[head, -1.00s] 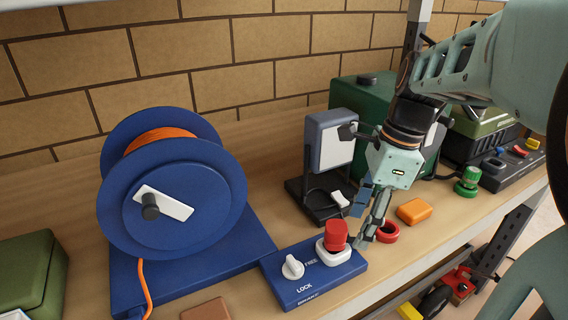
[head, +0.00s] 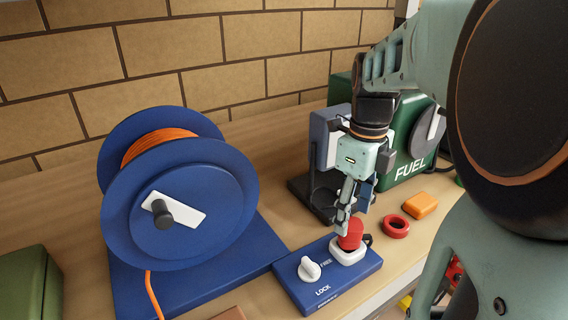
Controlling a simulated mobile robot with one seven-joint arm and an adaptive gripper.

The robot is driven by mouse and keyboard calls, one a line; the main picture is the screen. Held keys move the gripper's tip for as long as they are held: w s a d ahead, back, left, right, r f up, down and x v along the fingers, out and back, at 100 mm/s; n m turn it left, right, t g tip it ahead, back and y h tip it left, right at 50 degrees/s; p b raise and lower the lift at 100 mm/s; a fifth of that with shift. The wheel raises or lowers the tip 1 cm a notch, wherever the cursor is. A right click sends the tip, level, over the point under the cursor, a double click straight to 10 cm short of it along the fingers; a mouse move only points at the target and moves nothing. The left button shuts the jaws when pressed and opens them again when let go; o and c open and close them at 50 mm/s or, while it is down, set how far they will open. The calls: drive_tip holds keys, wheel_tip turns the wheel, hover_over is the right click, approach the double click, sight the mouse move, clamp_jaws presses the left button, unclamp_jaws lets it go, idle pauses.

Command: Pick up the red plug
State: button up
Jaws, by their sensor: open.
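The red plug (head: 350,236) sits upright in a white square socket (head: 349,251) at the right end of the blue brake box (head: 324,280). A white knob (head: 309,269) stands to its left, beside the words FREE and LOCK. My gripper (head: 355,218) points down, its fingers at the plug's upper part. One finger overlaps the plug's top in the picture, and another shows just right of it. My gripper is open; whether it touches the plug cannot be told. The fingers hide a little of the plug's top and back.
A blue reel (head: 178,190) with orange cable stands left of the box. A red ring (head: 396,226) and an orange block (head: 420,205) lie to the right. Behind my gripper are a dark stand and a green FUEL can (head: 408,170). The bench's front edge is close.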

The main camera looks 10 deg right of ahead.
sight(353, 224)
wheel_tip(353, 224, down, 6)
drive_tip(key=shift+d+r, duration=0.1)
drive_tip(key=shift+d, duration=0.05)
idle(0.3)
drive_tip(key=c, duration=1.3)
drive_tip(key=shift+o, duration=0.2)
wheel_tip(353, 224, up, 10)
